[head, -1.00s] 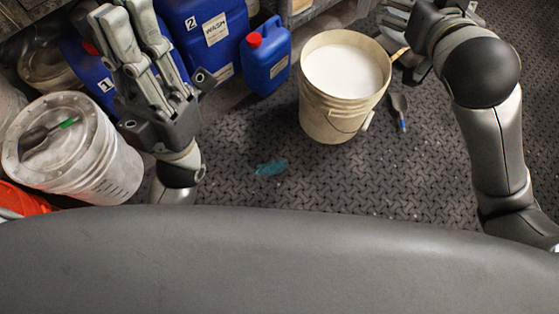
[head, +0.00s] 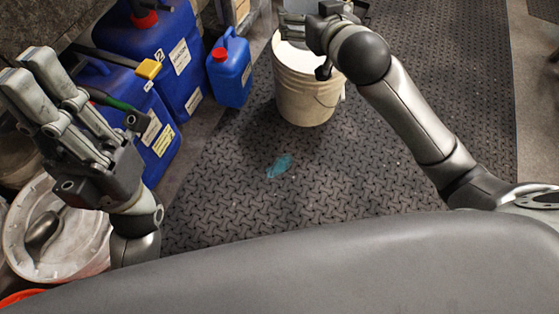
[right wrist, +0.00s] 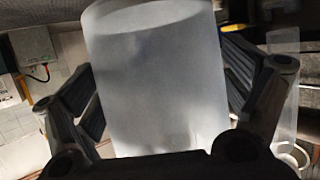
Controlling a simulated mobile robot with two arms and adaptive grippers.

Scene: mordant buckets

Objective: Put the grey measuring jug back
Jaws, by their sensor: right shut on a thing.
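The grey measuring jug (right wrist: 158,85) is a cloudy grey cylinder that fills the middle of the right wrist view. It stands between the fingers of my right gripper, which is shut on it. In the head view my right gripper (head: 305,20) is at the top, over the far side of the cream bucket (head: 305,95).
Blue jerrycans stand along the left, with a smaller blue can (head: 229,70) beside the cream bucket. A yellow-headed tool (head: 148,69) lies by them. A scoop (head: 42,229) rests on the white bucket (head: 85,255). A teal patch (head: 279,166) marks the otherwise clear floor mat.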

